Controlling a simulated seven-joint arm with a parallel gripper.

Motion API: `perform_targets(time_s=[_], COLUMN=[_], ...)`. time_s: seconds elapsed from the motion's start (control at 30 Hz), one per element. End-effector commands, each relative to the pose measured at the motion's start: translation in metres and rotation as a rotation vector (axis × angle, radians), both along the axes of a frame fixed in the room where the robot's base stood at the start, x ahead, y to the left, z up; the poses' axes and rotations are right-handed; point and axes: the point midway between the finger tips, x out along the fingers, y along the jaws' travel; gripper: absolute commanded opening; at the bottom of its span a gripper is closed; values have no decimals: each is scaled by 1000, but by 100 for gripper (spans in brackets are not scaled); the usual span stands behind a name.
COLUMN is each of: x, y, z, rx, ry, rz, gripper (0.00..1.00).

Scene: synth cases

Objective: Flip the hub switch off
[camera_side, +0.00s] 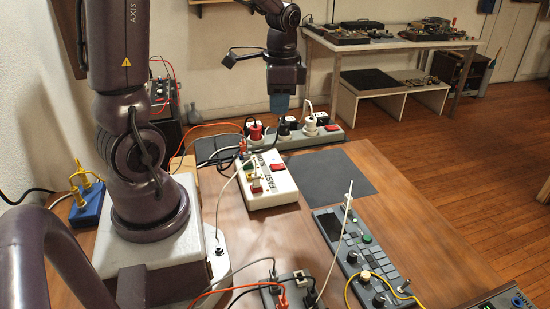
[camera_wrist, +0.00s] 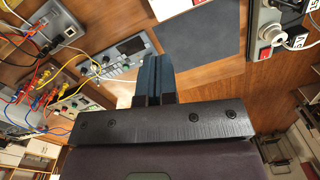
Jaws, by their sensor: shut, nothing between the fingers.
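A white box (camera_side: 285,189) lettered FAST, with a red rocker switch (camera_side: 278,168) and several cables, lies on the wooden bench in the side view. A grey power strip (camera_side: 300,142) behind it has several plugs and its own red switch (camera_side: 333,128) at the right end. The lettering does not settle which is the hub, and neither switch's position is readable. My gripper (camera_side: 279,113) points down, its blue fingers shut and empty, near the strip's plugs in the picture. The shut fingers also show in the wrist view (camera_wrist: 153,62), apart from the red switch (camera_wrist: 265,53) at right.
A dark mat (camera_side: 335,176) lies flat right of the white box. A grey keyed device (camera_side: 360,254) with a white stick-like part stands in front. A small grey outlet block (camera_side: 270,297) with cables sits at the front edge. Loose cables cross the bench around the box.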

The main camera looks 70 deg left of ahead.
Motion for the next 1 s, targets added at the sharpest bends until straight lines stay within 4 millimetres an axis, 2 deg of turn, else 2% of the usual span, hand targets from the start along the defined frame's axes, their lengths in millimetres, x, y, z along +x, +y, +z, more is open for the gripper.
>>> perform_targets(time_s=[0.03, 0.1, 0.33, 0.5, 0.63, 0.8, 1.0], x=[3, 7, 17, 30, 33, 33, 33], y=[14, 30, 68, 79, 83, 82, 82], z=[-13, -27, -61, -62, -59, -59, -59], rx=[-20, -44, -120, -123, -120, -128, -129], ry=[35, 67, 114, 106, 105, 106, 106], rz=[-76, -206, -667, -1008, -1189, -1306, -1324], gripper=[0, 0, 0, 0, 0, 0, 0])
